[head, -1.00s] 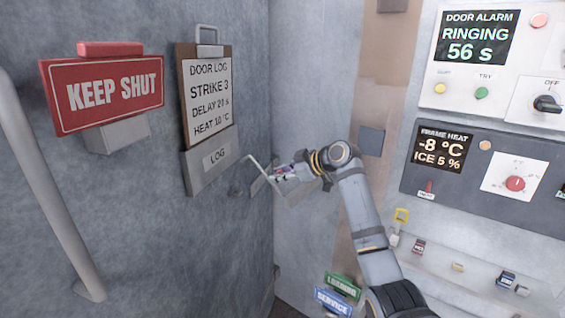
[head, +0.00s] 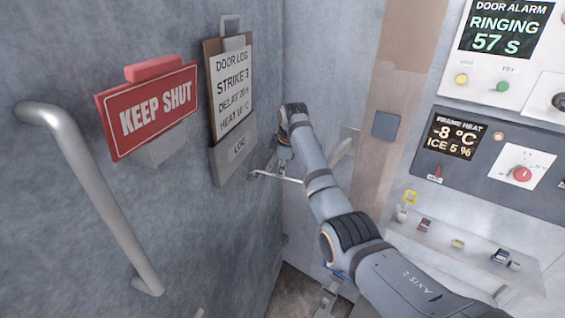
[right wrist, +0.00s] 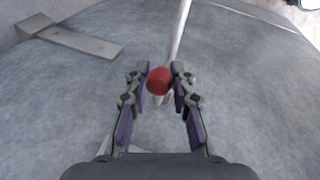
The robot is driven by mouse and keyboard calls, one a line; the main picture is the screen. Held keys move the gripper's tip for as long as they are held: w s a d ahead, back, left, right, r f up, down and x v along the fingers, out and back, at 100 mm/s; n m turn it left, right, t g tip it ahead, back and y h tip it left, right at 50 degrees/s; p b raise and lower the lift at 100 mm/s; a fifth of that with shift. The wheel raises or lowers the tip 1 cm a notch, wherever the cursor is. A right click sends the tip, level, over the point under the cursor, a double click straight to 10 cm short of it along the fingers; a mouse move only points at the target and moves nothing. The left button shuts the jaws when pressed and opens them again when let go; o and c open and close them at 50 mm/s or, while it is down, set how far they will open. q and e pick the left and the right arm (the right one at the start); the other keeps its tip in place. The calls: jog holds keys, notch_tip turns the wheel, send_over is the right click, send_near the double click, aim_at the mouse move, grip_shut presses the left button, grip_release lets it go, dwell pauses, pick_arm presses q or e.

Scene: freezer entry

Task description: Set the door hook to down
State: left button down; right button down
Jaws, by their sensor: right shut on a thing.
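The door hook is a thin pale rod (head: 275,177) low beside the grey door's edge, lying nearly level in the head view. In the right wrist view its rod (right wrist: 181,30) runs up the picture from a red ball knob (right wrist: 158,80). My right gripper (right wrist: 160,78) is shut on the red knob, one finger on each side. In the head view the right gripper (head: 284,158) hangs from its wrist just above the rod, and the knob cannot be made out there. My left gripper does not show.
The door carries a grey handle (head: 95,190), a red KEEP SHUT sign (head: 150,108) and a door log clipboard (head: 230,95). An alarm panel (head: 515,60) and a frame heat panel (head: 470,160) stand right. A shelf (head: 470,255) with small items lies below them.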

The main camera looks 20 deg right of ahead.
jog(key=shift+a+f+h, duration=0.15)
jog(key=shift+f+h, duration=0.15)
jog(key=shift+g, duration=0.3)
jog(key=c, duration=1.1)
grip_release()
jog(key=shift+w, duration=0.15)
jog(key=v, duration=1.2)
jog(key=shift+f, duration=0.1)
